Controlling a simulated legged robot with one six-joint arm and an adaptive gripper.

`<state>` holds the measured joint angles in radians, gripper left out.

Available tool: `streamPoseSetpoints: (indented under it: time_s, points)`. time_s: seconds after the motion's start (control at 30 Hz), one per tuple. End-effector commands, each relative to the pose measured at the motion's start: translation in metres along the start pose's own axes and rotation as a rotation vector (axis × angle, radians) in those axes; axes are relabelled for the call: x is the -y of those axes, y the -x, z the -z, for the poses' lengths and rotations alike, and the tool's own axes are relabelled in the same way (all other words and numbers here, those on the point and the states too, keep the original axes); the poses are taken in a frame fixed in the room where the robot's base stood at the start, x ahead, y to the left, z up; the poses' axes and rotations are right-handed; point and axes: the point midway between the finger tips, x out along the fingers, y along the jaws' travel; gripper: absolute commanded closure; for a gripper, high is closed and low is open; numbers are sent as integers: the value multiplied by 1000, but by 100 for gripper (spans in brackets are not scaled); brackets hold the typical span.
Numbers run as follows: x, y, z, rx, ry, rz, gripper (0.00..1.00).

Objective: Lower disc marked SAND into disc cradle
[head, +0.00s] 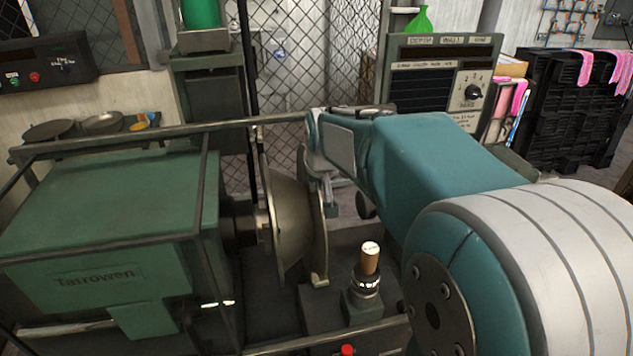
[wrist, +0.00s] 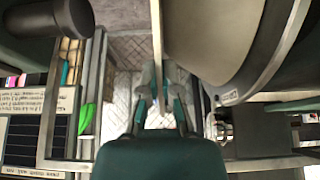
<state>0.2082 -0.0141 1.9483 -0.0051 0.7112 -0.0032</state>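A thin tan disc (head: 319,228) stands upright and edge-on beside the large metal bowl form (head: 288,222) of the lathe. In the wrist view the disc (wrist: 157,45) is a narrow vertical strip. No SAND marking can be read on it. My gripper (head: 322,178) is at the disc's upper edge. In the wrist view its fingers (wrist: 160,92) lie on both sides of the disc and appear closed on it. A small tan foot (head: 320,281) shows at the disc's lower edge; I cannot tell whether it belongs to the cradle or whether they touch.
The green Tarrowen lathe housing (head: 95,235) fills the left, with a dark rail above it. A red button (head: 347,350) is at the front. A control panel (head: 445,80) stands behind my arm.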

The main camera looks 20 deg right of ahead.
Motion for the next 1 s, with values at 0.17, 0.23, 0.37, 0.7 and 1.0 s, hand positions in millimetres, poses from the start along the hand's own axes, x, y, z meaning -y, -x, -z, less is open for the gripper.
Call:
streamPoseSetpoints:
  time_s: [0.17,0.23,0.37,0.7,1.0]
  points:
    - [0,-3,-1,-2,0,0,100]
    - [0,-4,-2,-3,0,0,100]
    - [0,-4,-2,-3,0,0,100]
    - [0,-4,-2,-1,0,0,51]
    - [0,5,-2,-1,0,0,51]
